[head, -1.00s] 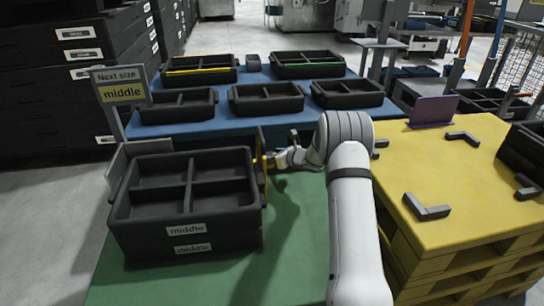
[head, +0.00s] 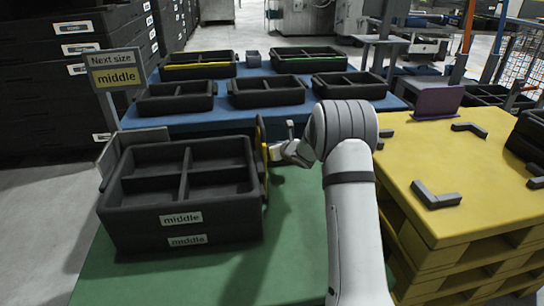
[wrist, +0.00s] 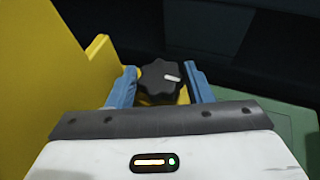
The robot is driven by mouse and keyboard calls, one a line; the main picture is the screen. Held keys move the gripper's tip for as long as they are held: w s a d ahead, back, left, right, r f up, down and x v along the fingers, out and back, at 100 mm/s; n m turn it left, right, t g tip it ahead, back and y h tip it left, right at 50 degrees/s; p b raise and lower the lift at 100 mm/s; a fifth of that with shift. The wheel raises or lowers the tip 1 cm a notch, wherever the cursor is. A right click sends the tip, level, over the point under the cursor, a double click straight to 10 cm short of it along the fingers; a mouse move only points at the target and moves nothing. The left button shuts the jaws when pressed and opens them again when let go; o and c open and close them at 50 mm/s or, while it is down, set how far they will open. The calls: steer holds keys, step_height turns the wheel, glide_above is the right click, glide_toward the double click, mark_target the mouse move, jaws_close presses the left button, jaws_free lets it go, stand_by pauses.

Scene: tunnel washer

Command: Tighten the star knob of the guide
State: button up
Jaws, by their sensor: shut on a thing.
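The star knob (wrist: 160,77) is black with a lobed rim and a white mark that points right in the wrist view. It sits on the yellow guide (wrist: 70,50), which fills the left of that view. My gripper (wrist: 161,88) has its two blue fingers on either side of the knob and is shut on it. In the head view the guide (head: 264,170) is a thin yellow strip along the right side of the black crate. My gripper (head: 276,152) reaches it from the right. The knob is hidden there.
The black divided crate (head: 181,222), labelled middle, stands on the green table (head: 295,235). A sign (head: 114,70) reads "Next size middle". Several black trays stand on the blue table (head: 215,122) behind. A yellow table (head: 455,205) with grey angle brackets (head: 436,194) is to the right.

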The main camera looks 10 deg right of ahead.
steer(key=shift+r+m+h, duration=0.1)
steer(key=shift+m+h, duration=0.2)
steer(key=o, duration=0.7)
steer(key=shift+p+v, duration=0.75)
steer(key=shift+v, duration=3.15)
steer(key=shift+a, duration=0.1)
